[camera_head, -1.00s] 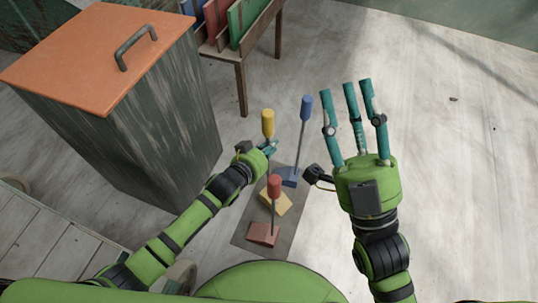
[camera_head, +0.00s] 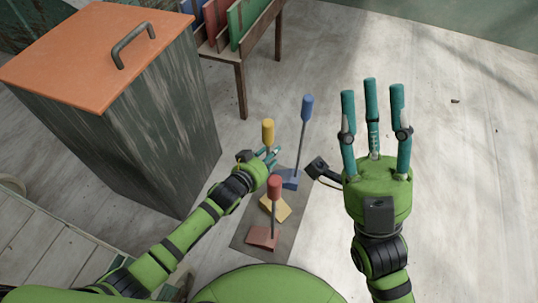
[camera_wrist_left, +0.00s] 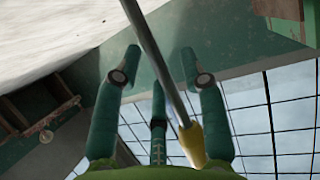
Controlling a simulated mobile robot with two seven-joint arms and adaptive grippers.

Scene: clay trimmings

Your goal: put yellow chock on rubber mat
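The yellow chock is a wedge with a long rod and a yellow grip (camera_head: 268,131). Its yellow wedge (camera_head: 277,207) is over the dark grey rubber mat (camera_head: 285,240), between the blue and red chocks, and appears to rest on it. My left gripper (camera_head: 271,156) is beside its rod, just below the grip. In the left wrist view, the rod (camera_wrist_left: 160,60) runs between the spread fingers (camera_wrist_left: 160,85), with the grip (camera_wrist_left: 193,143) low in the picture. My right gripper (camera_head: 372,95) is open and empty, right of the mat.
The blue chock (camera_head: 306,108) stands at the mat's far end and the red chock (camera_head: 275,188) at its near end. A cabinet with an orange top (camera_head: 85,60) stands left. A wooden rack (camera_head: 240,75) is behind.

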